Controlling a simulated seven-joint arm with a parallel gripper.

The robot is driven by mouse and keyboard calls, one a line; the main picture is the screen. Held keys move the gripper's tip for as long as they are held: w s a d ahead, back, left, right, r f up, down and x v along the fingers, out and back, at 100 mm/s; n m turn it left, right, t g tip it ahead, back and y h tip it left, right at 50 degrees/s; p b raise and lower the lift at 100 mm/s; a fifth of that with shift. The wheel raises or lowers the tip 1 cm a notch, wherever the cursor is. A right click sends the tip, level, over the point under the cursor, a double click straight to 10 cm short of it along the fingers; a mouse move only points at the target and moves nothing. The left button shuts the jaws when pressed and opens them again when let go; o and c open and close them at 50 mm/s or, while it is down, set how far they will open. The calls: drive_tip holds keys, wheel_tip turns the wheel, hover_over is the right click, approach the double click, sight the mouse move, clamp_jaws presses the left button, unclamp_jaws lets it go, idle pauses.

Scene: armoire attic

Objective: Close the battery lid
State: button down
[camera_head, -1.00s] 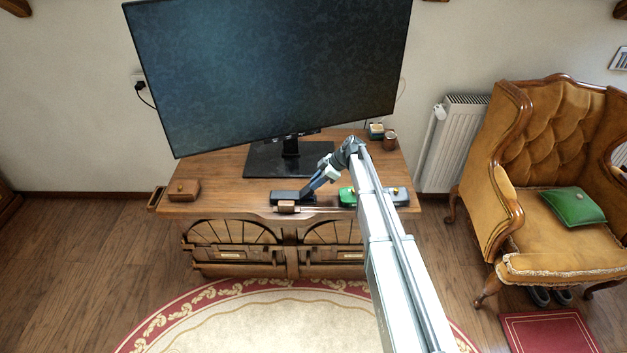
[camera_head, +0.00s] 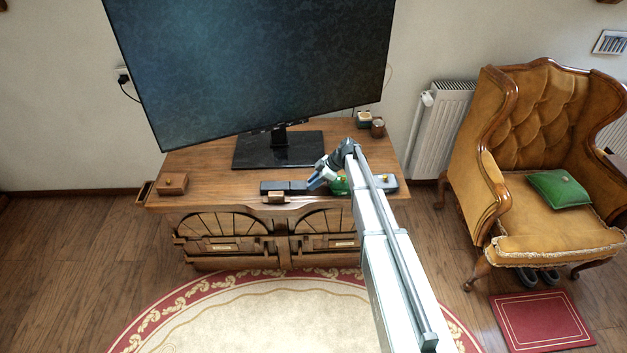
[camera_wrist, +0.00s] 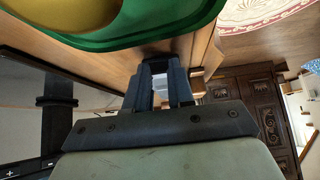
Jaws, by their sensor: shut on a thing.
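A long low device lies along the front of the wooden cabinet top, with a black left part (camera_head: 275,188), a green middle (camera_head: 339,186) and a grey right end with a yellow spot (camera_head: 386,182). My gripper (camera_head: 315,185) points down at the device between its black and green parts. In the wrist view the dark fingers (camera_wrist: 164,88) stand close together beside the green body (camera_wrist: 120,40), which has a yellow rounded part (camera_wrist: 68,12). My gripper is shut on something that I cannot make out. I cannot tell the battery lid apart from the black part.
The monitor stand (camera_head: 278,152) is behind the device, under a large tilted screen (camera_head: 260,65). A small brown box (camera_head: 173,183) sits at the left of the cabinet top (camera_head: 215,185). Small containers (camera_head: 372,122) stand at the back right.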

drive_tip(key=shift+d+f, duration=0.1)
drive_tip(key=shift+f, duration=0.35)
drive_tip(key=c, duration=1.3)
unclamp_jaws()
drive_tip(key=shift+f, duration=0.1)
drive_tip(key=shift+c, duration=0.2)
drive_tip(key=o, duration=0.4)
drive_tip(key=shift+r, duration=0.2)
drive_tip(key=shift+r, duration=0.1)
drive_tip(key=v, duration=1.3)
drive_tip(key=shift+w+d+r, duration=0.1)
drive_tip(key=shift+d+r, duration=0.05)
drive_tip(key=shift+r, duration=0.1)
